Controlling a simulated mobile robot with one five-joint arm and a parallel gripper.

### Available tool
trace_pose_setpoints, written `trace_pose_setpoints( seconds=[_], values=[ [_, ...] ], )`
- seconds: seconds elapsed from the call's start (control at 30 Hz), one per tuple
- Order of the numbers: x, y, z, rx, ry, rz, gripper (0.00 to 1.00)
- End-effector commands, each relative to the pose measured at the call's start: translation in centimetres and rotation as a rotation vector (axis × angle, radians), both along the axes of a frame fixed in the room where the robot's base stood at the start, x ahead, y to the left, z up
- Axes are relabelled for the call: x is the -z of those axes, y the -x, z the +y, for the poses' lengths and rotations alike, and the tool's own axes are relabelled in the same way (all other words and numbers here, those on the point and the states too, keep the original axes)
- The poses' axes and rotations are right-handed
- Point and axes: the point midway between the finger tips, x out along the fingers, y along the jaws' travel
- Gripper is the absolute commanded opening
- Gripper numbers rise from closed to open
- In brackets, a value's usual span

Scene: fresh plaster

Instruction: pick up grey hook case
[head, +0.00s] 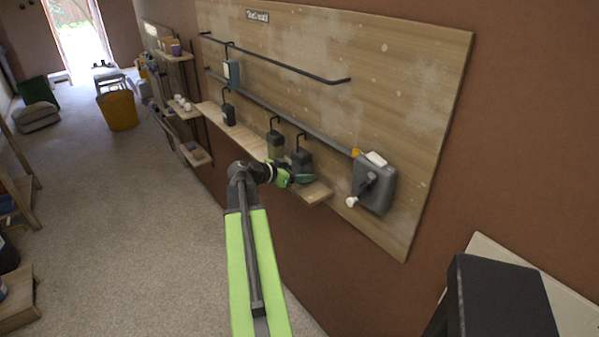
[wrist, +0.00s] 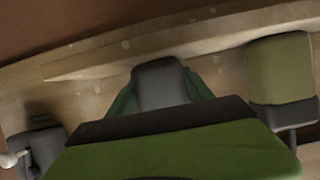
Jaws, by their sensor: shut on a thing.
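The grey hook case (head: 301,160) is a dark grey block with a black hook on top, at the near end of the wooden shelf (head: 316,193). My gripper (head: 297,179) is at its lower part. In the wrist view the grey case (wrist: 160,84) sits between my two green fingers (wrist: 162,97), which are shut on it. The body of my gripper hides its nearer part there. I cannot tell whether the case still touches the shelf.
An olive hook case (head: 275,145) stands close beside the grey one. A darker case (head: 229,114) is farther along the shelf. A large grey box with a white knob (head: 374,184) is on the board to the right. A metal rail (head: 290,118) runs above the shelf.

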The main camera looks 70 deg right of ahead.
Motion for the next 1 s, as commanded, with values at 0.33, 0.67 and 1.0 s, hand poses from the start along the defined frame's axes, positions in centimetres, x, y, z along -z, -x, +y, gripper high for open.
trace_pose_setpoints(
  seconds=[0.33,0.67,1.0],
  values=[
    [-4.6,-0.2,0.3,0.000,0.001,0.001,0.03],
    [-7.0,-1.7,2.6,-0.004,0.001,0.000,0.03],
    [-6.9,-7.0,10.8,-0.006,0.001,0.000,0.03]
  ],
)
